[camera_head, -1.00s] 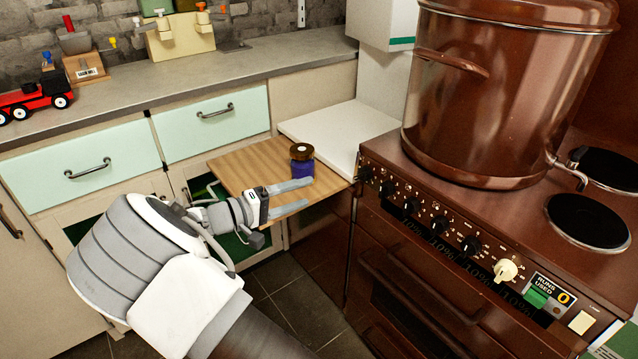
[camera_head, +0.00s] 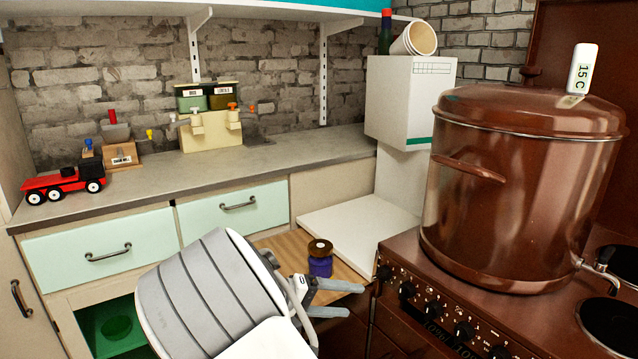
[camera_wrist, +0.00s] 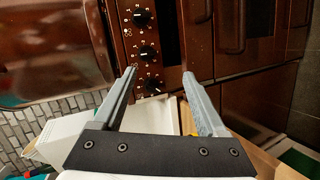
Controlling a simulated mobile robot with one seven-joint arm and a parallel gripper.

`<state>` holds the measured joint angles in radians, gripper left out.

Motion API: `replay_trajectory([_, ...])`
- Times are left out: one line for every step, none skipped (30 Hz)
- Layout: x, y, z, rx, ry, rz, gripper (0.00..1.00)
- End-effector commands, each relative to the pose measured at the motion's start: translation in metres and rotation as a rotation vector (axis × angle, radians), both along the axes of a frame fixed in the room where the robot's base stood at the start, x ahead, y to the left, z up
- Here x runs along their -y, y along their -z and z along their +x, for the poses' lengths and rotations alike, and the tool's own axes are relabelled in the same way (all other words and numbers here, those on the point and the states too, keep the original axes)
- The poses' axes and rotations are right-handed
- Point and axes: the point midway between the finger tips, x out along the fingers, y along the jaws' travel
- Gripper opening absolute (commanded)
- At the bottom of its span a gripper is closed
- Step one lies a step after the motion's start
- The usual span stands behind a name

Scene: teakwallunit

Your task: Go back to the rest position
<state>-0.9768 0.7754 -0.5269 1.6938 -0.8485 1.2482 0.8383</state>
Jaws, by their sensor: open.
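My gripper (camera_head: 355,299) is at the lower middle of the head view, its two grey fingers apart with nothing between them. In the wrist view the open fingers (camera_wrist: 159,73) point toward the stove's knobs (camera_wrist: 148,52). A small jar (camera_head: 320,262) with a brown top and a blue-purple body stands upright on a wooden board (camera_head: 345,272), just behind the fingers in the head view. The jar does not show clearly in the wrist view. My arm covers part of the board and the cabinet below.
A brown stove (camera_head: 420,312) with a large copper-coloured pot (camera_head: 510,200) stands at the right, close to my fingers. A white slab (camera_head: 365,215) lies beside the board. The counter (camera_head: 190,170) holds a red toy truck (camera_head: 62,184) and a dispenser (camera_head: 213,130).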

Motion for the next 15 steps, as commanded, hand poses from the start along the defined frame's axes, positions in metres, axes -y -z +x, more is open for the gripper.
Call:
replay_trajectory([0.015, -0.005, -0.008, -0.026, 0.036, 0.063, 0.75])
replay_trajectory([0.022, -0.007, -0.012, -0.044, 0.052, 0.097, 0.75])
replay_trajectory([0.03, -0.009, -0.019, -0.065, 0.071, 0.143, 0.75])
replay_trajectory([0.035, -0.011, -0.024, -0.078, 0.084, 0.178, 0.75])
replay_trajectory([0.041, -0.013, -0.029, -0.093, 0.096, 0.211, 0.75])
replay_trajectory([0.048, -0.016, -0.036, -0.109, 0.112, 0.256, 0.75])
replay_trajectory([0.052, -0.018, -0.041, -0.121, 0.12, 0.291, 0.75])
replay_trajectory([0.057, -0.02, -0.046, -0.13, 0.129, 0.326, 0.75])
replay_trajectory([0.062, -0.023, -0.053, -0.142, 0.14, 0.371, 0.75])
replay_trajectory([0.066, -0.026, -0.059, -0.151, 0.146, 0.404, 0.75])
replay_trajectory([0.07, -0.028, -0.064, -0.157, 0.151, 0.438, 0.75])
replay_trajectory([0.074, -0.032, -0.072, -0.165, 0.156, 0.482, 0.75])
replay_trajectory([0.077, -0.035, -0.077, -0.169, 0.159, 0.514, 0.75])
replay_trajectory([0.08, -0.037, -0.083, -0.173, 0.162, 0.547, 0.75])
replay_trajectory([0.083, -0.041, -0.091, -0.177, 0.162, 0.589, 0.75])
